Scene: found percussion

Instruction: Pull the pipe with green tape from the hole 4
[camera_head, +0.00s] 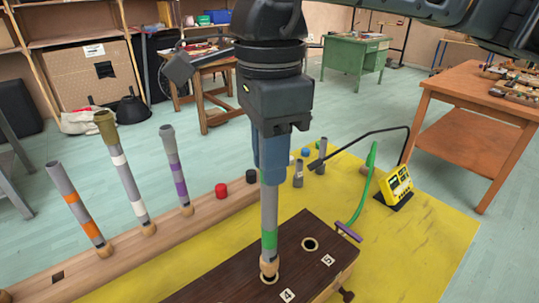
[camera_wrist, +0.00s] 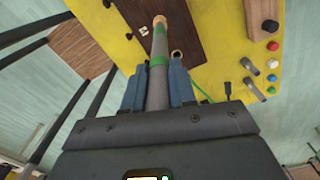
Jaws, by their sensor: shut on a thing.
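The pipe with green tape (camera_head: 269,215) is grey with a green band and a tan lower end. It stands upright, with its lower end at the hole labelled 4 (camera_head: 268,278) in the dark wooden box (camera_head: 235,262). I cannot tell how deep the end sits in the hole. My gripper (camera_head: 268,170) is above the box, shut on the upper part of this pipe. In the wrist view the pipe (camera_wrist: 158,75) runs between my blue fingers (camera_wrist: 157,92) towards the box. The pipe's top is hidden by my gripper.
Hole 5 (camera_head: 310,244) is empty. Pipes with orange (camera_head: 78,210), white (camera_head: 125,172) and purple (camera_head: 177,170) tape stand in a wooden beam at left. A yellow device (camera_head: 397,186) and a green curved tube (camera_head: 366,185) are at right. The yellow mat has free room.

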